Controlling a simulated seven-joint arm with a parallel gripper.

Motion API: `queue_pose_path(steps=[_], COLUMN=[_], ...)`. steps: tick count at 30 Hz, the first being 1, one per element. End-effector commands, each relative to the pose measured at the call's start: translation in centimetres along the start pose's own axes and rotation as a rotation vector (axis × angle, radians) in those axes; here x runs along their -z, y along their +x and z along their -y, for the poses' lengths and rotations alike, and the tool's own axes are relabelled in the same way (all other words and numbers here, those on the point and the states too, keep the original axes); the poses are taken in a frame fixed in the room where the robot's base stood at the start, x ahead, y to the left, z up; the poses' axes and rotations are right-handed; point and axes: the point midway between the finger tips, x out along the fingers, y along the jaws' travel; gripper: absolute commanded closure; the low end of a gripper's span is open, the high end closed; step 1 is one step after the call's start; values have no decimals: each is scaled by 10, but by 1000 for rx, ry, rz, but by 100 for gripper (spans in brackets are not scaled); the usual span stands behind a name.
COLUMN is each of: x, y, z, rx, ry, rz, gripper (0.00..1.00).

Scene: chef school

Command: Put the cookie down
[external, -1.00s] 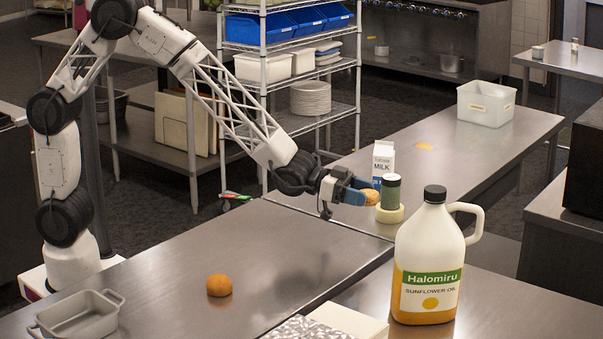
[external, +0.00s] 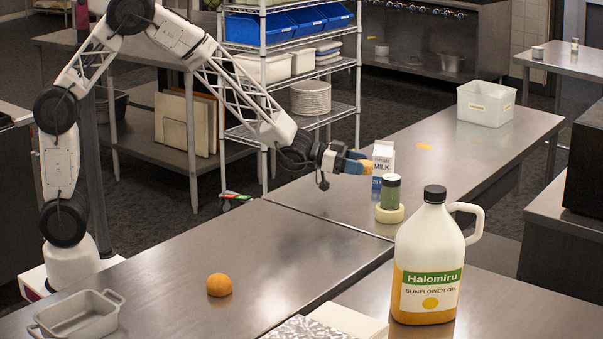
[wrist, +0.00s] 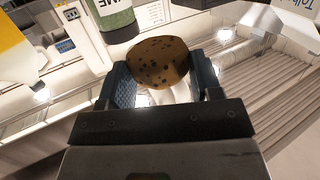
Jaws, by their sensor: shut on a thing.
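My gripper (external: 360,164) is shut on the cookie (external: 366,171), in the air over the far part of the steel counter (external: 330,255). In the wrist view the brown cookie (wrist: 158,63) with dark chips sits between the two blue fingertips. In the external view the fingers partly hide it. Close by, the milk carton (external: 384,160) stands behind and to the right, and a green jar (external: 391,191) stands on a pale ring (external: 389,214) to the right. I cannot tell whether the cookie touches the carton.
A large sunflower oil jug (external: 428,262) stands at the right front. An orange round item (external: 219,285) and a grey baking dish (external: 80,317) are on the near counter. A white bin (external: 486,103) is at the far right. The counter's middle is mostly clear.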

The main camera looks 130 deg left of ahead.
Motion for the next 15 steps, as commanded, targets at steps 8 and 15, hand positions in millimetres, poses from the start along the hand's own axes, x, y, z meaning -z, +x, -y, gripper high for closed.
queue_pose_path(steps=[8, 15], x=[-10, -18], y=[-27, -54], z=[71, 126], rx=[49, 86], ry=[-8, -13], rz=[0, -1], gripper=[65, 65])
